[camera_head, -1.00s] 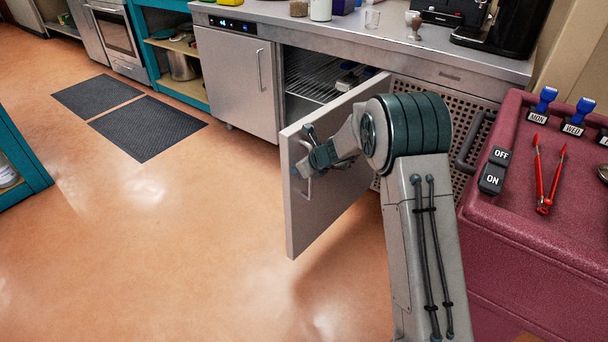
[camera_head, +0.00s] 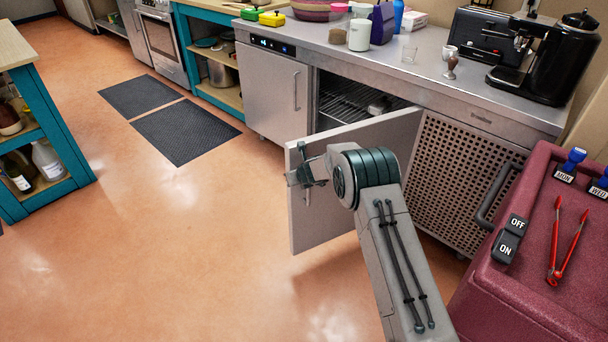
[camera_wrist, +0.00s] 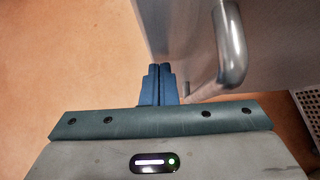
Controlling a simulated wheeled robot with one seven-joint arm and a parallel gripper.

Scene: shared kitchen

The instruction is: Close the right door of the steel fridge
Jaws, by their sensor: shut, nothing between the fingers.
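The steel fridge's right door (camera_head: 330,226) stands wide open, swung out from the counter. The fridge's left door (camera_head: 270,95) is shut. My gripper (camera_head: 292,180) is at the outer face of the right door, close to its free edge and beside the bar handle (camera_head: 308,196). In the wrist view my shut, empty blue fingers (camera_wrist: 157,84) point along the door panel (camera_wrist: 182,35) near its edge, left of the handle (camera_wrist: 232,45). I cannot tell whether the fingertips touch the door. My arm hides part of the door's outer face.
Wire shelves (camera_head: 350,103) show inside the open compartment. A perforated panel (camera_head: 455,185) is right of the opening. A maroon cart (camera_head: 520,285) stands close at the right of my arm. The orange floor (camera_head: 200,240) left of the door is clear.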

